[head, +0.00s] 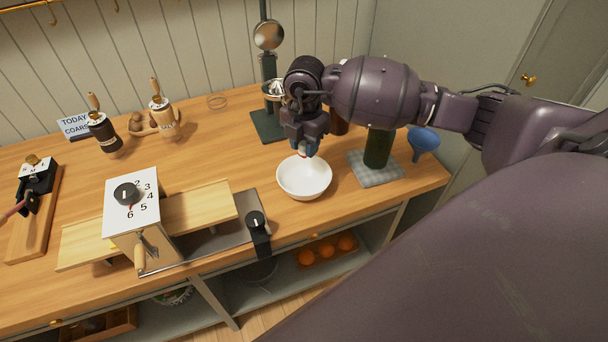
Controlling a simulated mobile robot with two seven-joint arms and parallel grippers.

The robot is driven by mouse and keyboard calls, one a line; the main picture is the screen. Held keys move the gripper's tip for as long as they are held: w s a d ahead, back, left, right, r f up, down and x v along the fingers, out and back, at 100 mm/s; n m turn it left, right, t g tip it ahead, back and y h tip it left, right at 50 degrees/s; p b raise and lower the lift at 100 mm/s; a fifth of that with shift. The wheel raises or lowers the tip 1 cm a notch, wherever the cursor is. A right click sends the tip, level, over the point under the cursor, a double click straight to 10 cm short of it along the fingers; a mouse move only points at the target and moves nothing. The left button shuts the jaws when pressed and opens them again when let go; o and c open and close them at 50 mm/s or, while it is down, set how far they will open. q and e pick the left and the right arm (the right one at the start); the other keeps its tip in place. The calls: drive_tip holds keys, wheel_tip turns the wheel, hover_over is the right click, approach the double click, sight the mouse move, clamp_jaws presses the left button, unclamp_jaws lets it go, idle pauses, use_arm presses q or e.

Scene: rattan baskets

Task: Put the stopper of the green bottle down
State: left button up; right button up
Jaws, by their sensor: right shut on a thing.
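The green bottle (378,148) stands upright on a grey mat (391,176) at the right of the counter, its upper part hidden behind my right arm. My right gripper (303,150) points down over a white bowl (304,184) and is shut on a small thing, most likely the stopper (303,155). Only a small pale and reddish bit of it shows between the fingers. I cannot tell whether it touches the bowl. My left gripper is not in view.
A blue funnel (423,140) stands right of the bottle, and a brown bottle (339,122) is partly hidden behind my arm. A numbered white box (132,204) stands left. Bare counter (225,135) lies between.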

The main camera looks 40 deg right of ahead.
drive_tip(key=b, duration=0.1)
approach(305, 185)
wheel_tip(305, 185, down, 5)
drive_tip(key=shift+f, duration=0.55)
drive_tip(key=o, duration=0.9)
drive_tip(key=shift+r, duration=0.2)
wheel_tip(305, 185, up, 12)
drive_tip(key=shift+p, duration=0.55)
